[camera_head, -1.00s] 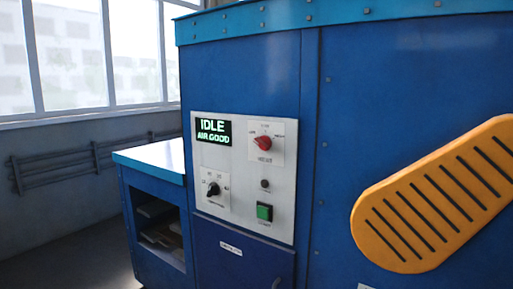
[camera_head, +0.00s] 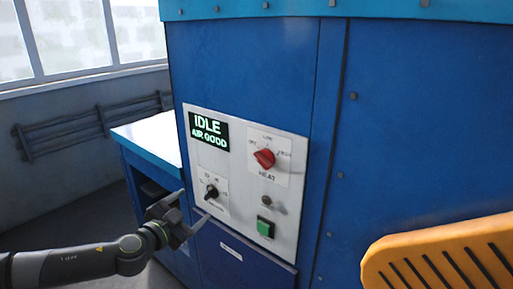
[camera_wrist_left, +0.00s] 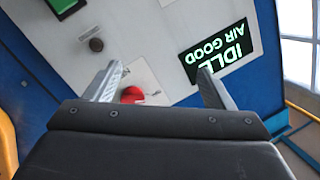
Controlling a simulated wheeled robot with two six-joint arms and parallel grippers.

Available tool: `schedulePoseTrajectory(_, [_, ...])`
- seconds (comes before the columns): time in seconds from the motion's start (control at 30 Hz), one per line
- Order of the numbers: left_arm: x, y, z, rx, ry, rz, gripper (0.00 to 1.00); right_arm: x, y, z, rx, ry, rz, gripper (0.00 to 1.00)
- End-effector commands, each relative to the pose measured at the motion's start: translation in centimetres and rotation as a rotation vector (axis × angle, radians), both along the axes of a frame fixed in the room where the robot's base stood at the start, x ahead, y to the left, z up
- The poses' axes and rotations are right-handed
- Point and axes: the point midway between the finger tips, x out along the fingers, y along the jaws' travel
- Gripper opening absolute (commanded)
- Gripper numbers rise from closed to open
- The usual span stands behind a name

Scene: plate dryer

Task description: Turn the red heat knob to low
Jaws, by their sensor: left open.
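The red heat knob (camera_head: 265,158) sits on a white plate labelled HEAT, at the upper right of the control panel (camera_head: 229,158). Its plate has small marks around it, with LOW at the top. The knob also shows in the left wrist view (camera_wrist_left: 132,95), upside down and partly behind a finger. My left gripper (camera_head: 187,214) is at the lower left of the panel in the head view, below and left of the knob. My right gripper is in neither view.
A lit display (camera_head: 209,132) reads IDLE, AIR GOOD. A black knob (camera_head: 211,192), a small dark button (camera_head: 267,202) and a green button (camera_head: 265,228) share the panel. A yellow slotted guard (camera_head: 440,262) juts out at right. A blue side bench (camera_head: 150,140) stands at left.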

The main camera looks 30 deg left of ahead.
Motion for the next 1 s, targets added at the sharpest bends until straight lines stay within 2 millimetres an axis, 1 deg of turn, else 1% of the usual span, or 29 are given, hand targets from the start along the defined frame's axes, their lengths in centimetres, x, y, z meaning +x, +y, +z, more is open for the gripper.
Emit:
schedulePoseTrajectory(0.03, [-0.1,-2.3,3.2,-0.002,-0.024,-0.060,0.76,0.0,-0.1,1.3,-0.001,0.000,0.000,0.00])
schedulePoseTrajectory(0.1, [-0.4,-4.9,5.7,-0.014,-0.053,-0.124,0.76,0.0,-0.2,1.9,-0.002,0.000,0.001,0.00])
schedulePoseTrajectory(0.2, [-0.9,-7.4,8.0,-0.032,-0.078,-0.189,0.76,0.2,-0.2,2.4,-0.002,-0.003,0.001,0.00])
schedulePoseTrajectory(0.27, [-1.2,-8.3,8.7,-0.041,-0.086,-0.212,0.76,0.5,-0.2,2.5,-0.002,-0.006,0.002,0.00])
schedulePoseTrajectory(0.33, [-1.3,-9.0,9.1,-0.046,-0.091,-0.227,0.76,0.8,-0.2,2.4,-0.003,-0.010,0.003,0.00])
schedulePoseTrajectory(0.47, [-0.8,-9.2,9.0,-0.048,-0.096,-0.232,0.76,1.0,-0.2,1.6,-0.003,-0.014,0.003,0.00])
schedulePoseTrajectory(0.7, [1.4,-9.3,8.7,-0.046,-0.098,-0.232,0.76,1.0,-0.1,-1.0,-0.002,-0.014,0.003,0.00])
schedulePoseTrajectory(1.0, [3.9,-9.4,8.8,-0.048,-0.098,-0.229,0.76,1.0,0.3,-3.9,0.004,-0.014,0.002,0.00])
